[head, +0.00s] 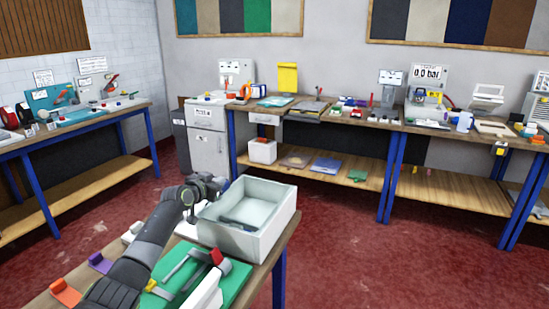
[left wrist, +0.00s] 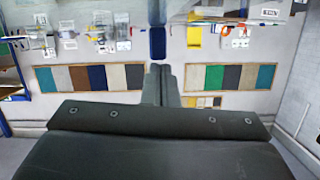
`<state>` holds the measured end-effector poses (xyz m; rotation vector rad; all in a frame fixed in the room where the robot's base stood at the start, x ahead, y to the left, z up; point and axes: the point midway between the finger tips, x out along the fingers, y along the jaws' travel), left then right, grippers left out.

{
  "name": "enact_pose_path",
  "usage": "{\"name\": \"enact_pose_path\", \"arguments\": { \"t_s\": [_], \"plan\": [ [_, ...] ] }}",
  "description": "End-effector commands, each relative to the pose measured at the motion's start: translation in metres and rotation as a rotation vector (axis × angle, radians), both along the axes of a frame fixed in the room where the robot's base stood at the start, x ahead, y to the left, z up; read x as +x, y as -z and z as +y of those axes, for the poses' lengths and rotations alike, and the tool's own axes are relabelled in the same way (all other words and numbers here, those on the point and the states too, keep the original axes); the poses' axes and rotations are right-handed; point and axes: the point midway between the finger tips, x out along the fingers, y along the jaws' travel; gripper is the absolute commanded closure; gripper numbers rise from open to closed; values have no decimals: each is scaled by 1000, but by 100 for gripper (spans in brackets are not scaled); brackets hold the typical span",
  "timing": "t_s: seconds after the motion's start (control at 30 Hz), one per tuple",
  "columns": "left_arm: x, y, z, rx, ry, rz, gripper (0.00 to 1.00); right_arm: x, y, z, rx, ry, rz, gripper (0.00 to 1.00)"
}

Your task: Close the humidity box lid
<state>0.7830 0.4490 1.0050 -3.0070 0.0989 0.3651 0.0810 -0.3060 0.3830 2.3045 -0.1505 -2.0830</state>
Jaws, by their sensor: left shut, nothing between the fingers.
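A pale open-topped box (head: 275,222), which looks like the humidity box, stands on the near wooden bench. A dark grey item (head: 238,224) lies inside it. I cannot make out a lid; the box's left side is partly behind my arm. My left gripper (head: 214,184) is at the box's far left corner, near rim height. I cannot tell if it touches the box. In the left wrist view the left gripper's fingers (left wrist: 161,82) are together with nothing between them, and the box does not show there. My right gripper is not in view.
On the near bench, a green board (head: 238,284) with metal tools lies before the box. Orange (head: 66,292) and purple (head: 100,262) blocks sit at the left. Cluttered benches line the back wall and left. Red floor (head: 345,245) is clear right of the box.

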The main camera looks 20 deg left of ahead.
Motion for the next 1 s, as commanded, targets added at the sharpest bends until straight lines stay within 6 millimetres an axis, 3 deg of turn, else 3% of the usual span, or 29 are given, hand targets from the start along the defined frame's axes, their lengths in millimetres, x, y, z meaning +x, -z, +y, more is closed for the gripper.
{"name": "enact_pose_path", "arguments": {
  "t_s": [0.2,0.73,1.0],
  "plan": [
    [0,7,1,1,0,0,100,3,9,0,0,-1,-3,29],
    [0,8,1,1,0,5,100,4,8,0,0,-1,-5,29],
    [2,-21,-4,3,0,0,100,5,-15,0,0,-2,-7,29]
  ]
}}
